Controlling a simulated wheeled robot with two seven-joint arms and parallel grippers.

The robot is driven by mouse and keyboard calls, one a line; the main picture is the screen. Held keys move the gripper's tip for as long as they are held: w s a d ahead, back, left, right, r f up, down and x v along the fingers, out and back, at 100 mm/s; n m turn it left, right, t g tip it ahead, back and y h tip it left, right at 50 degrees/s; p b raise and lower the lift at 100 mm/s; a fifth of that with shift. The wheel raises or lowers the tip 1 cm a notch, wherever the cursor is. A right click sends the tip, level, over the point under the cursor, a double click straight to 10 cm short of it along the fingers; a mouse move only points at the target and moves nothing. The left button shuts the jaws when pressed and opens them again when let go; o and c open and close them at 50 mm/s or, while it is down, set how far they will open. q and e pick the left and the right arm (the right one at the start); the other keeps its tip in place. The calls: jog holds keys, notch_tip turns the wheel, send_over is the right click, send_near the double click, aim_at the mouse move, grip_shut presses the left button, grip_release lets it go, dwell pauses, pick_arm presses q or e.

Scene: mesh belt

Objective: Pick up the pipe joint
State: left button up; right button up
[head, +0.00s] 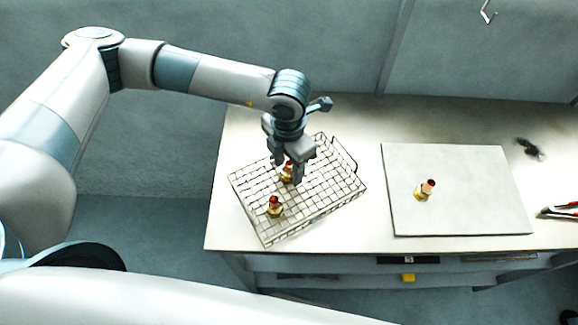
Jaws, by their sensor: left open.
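Three small brass pipe joints with red-brown tops are in the head view. One pipe joint (275,207) stands in the near left part of the wire mesh basket (325,205). A second pipe joint (287,173) is in the basket's far middle part, partly hidden by my left gripper. A third pipe joint (425,190) rests on the pale square board (465,218) to the right. My left gripper (287,170) points down over the basket, open, with its fingers around or just above the second joint; I cannot tell whether they touch it. My right gripper is not seen.
The basket and board stand on a white worktop (228,232) with a bare strip between them. A small dark object (530,148) and red-handled pliers (560,211) lie at the right. The basket has raised wire sides.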

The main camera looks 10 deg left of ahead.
pick_arm(q)
jog(key=shift+f, duration=0.2)
jog(key=shift+c, duration=0.3)
grip_shut()
jog(key=shift+r, duration=0.2)
